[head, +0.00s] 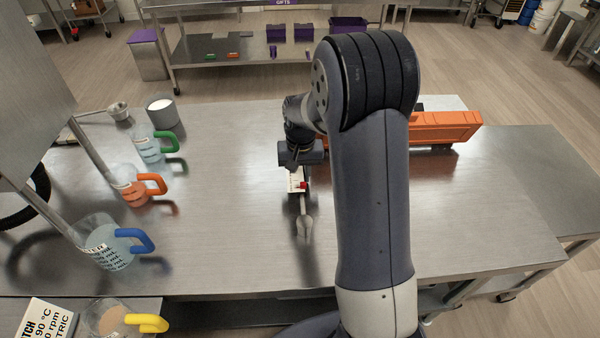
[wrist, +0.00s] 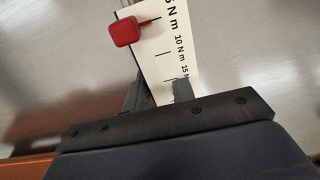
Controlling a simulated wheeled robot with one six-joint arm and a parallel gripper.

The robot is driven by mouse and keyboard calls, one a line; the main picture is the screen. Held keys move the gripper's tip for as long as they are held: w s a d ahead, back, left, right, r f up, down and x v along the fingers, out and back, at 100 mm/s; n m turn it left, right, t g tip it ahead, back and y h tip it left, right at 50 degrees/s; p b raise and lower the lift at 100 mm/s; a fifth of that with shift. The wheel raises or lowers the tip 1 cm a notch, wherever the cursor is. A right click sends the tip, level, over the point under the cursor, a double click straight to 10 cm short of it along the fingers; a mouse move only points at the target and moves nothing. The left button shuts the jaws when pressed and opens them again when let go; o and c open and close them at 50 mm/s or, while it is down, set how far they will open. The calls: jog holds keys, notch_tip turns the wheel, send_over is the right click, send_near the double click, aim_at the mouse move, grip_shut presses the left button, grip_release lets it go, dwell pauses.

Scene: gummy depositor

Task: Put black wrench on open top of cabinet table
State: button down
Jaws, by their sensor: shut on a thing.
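My gripper (head: 300,165) is over the middle of the steel table and shut on a wrench-like tool. The tool has a white scale plate (head: 296,182) marked in N m, a red block (head: 302,185) and a grey, forked-looking end (head: 304,226) pointing to the front. It looks grey rather than black. In the wrist view the scale plate (wrist: 165,52) runs between my fingers (wrist: 160,95), and the red block (wrist: 123,32) shows beyond them. Its rear part is hidden by my gripper. I cannot tell whether it touches the table. I cannot tell which surface is the cabinet table.
The steel table (head: 230,250) has clear room around the tool. Measuring jugs with green (head: 166,141), orange (head: 154,185) and blue (head: 136,240) handles stand left. Another steel surface (head: 540,180) adjoins at right.

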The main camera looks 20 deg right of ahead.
aim_at(300, 170)
jog(key=c, duration=1.2)
grip_release()
notch_tip(300, 170, up, 12)
jog(key=shift+r, duration=0.15)
